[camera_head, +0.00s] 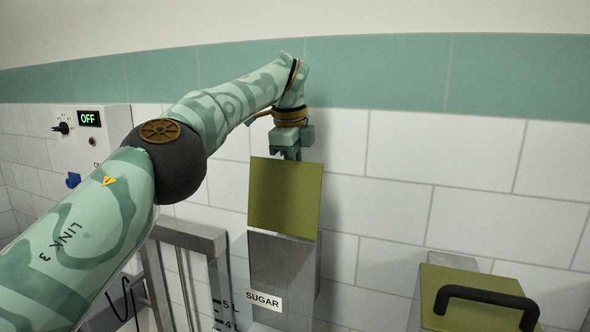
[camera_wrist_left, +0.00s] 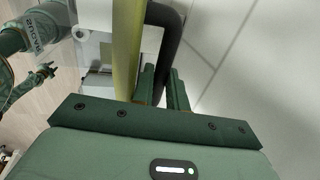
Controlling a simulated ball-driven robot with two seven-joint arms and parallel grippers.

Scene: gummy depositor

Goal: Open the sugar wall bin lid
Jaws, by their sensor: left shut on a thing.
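The olive-green lid (camera_head: 285,197) of the sugar wall bin (camera_head: 283,268) stands steeply raised above the grey metal bin, which carries a SUGAR label (camera_head: 264,300). My left gripper (camera_head: 291,152) is at the lid's top edge, behind it. In the left wrist view its fingers (camera_wrist_left: 166,92) are shut on the black lid handle (camera_wrist_left: 171,45), beside the edge-on lid (camera_wrist_left: 127,50). The handle is hidden behind the lid in the head view. What looks like my right gripper (camera_wrist_left: 42,74) shows small at the left of the wrist view; its jaws are unclear.
A second bin with a closed olive lid (camera_head: 450,290) and black handle (camera_head: 488,300) is at the lower right. A control box (camera_head: 93,150) reading OFF is on the wall at the left. A metal frame (camera_head: 190,235) stands just left of the sugar bin.

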